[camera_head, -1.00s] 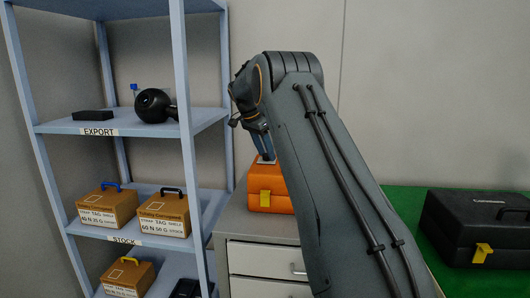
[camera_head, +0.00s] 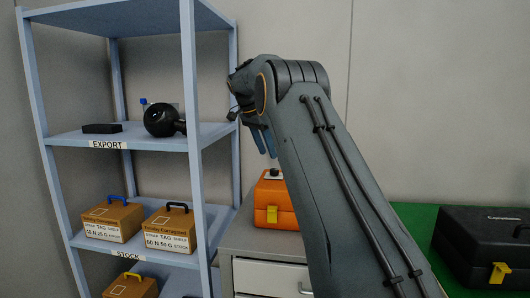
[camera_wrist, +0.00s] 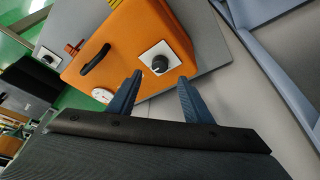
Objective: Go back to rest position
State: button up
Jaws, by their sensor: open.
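My gripper (camera_head: 264,141) is at the end of my raised arm, above an orange box (camera_head: 272,203) with a yellow latch. In the wrist view my gripper (camera_wrist: 158,98) has its two blue fingers apart, with nothing between them. The orange box (camera_wrist: 125,45) shows there beyond the fingers, with a black handle, a white gauge and a black knob (camera_wrist: 160,59) on a white plate. The fingertips look apart from the box.
The orange box stands on a grey drawer cabinet (camera_head: 262,242). A blue-grey shelf (camera_head: 128,138) on the left holds boxes and a black round device (camera_head: 161,120). A black case (camera_head: 485,240) lies on a green surface (camera_head: 416,222) at right.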

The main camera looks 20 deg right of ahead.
jog(key=s+a+f+n, duration=0.1)
jog(key=s+a, duration=0.1)
jog(key=s+a+f+n+y, duration=0.1)
jog(key=s+a+f+n, duration=0.2)
jog(key=s+a, duration=0.1)
jog(key=shift+f, duration=0.4)
jog(key=s+a+f+n+y, duration=0.1)
jog(key=s+a+f+n, duration=0.3)
jog(key=s, duration=0.9)
jog(key=s+a+f+n+y, duration=0.1)
jog(key=s+a+f+n, duration=0.3)
jog(key=s, duration=0.9)
jog(key=s+a+f+n+y, duration=0.1)
jog(key=s+a+f+n, duration=0.3)
jog(key=s+f, duration=0.5)
jog(key=s+a, duration=0.2)
jog(key=s, duration=0.1)
jog(key=shift+s+a+f+g+y, duration=0.15)
jog(key=shift+s+f+g+y, duration=0.15)
jog(key=shift+s+g, duration=0.1)
